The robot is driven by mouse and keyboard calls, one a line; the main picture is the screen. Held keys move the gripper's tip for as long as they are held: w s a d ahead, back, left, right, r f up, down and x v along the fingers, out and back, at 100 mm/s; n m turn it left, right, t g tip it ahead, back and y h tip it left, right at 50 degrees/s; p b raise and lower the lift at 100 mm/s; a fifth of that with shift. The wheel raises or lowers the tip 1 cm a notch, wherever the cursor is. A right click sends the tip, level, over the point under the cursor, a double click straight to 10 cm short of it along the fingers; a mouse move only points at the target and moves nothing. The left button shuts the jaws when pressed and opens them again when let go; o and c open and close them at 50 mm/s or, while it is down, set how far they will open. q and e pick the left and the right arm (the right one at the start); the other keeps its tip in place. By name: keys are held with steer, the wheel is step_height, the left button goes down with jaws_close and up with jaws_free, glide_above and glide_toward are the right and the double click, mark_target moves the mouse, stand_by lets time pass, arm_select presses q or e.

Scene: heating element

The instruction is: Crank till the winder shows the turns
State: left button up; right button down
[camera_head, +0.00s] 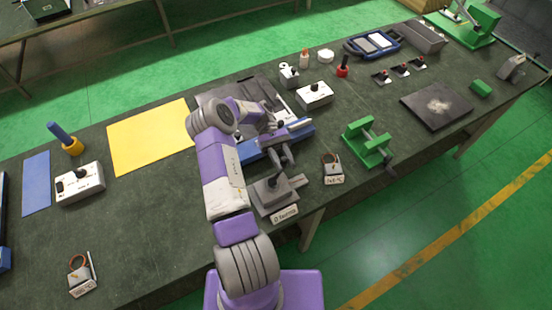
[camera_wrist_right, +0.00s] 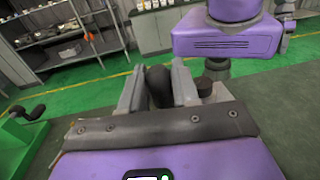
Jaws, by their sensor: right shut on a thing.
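The winder (camera_head: 268,195) is a grey block at the front edge of the table, with a dark knob on top. A small label (camera_head: 285,213) in front of it seems to read "0 turns", though the print is tiny. My right gripper (camera_head: 285,157) is just behind the winder, pointing toward my body. In the right wrist view its two grey fingers (camera_wrist_right: 158,90) are shut on a black crank knob (camera_wrist_right: 158,82). A second dark knob (camera_wrist_right: 204,86) stands beside the fingers. The crank arm is mostly hidden. My left gripper is out of view.
A green clamp-like stand (camera_head: 368,145) and a small labelled coil card (camera_head: 332,168) are right of the winder. A white switch box (camera_head: 314,95) stands behind. A yellow sheet (camera_head: 150,135) and another switch box (camera_head: 79,184) are left. The front-left tabletop is mostly clear.

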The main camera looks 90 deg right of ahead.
steer(key=shift+s+a+f+m+t, duration=0.1)
steer(key=shift+s+m+t, duration=0.05)
steer(key=shift+m+t, duration=0.2)
steer(key=c, duration=1)
jaws_free()
steer(key=shift+o, duration=0.2)
step_height(320, 180, up, 10)
steer(key=p, duration=0.6)
steer(key=shift+p, duration=0.3)
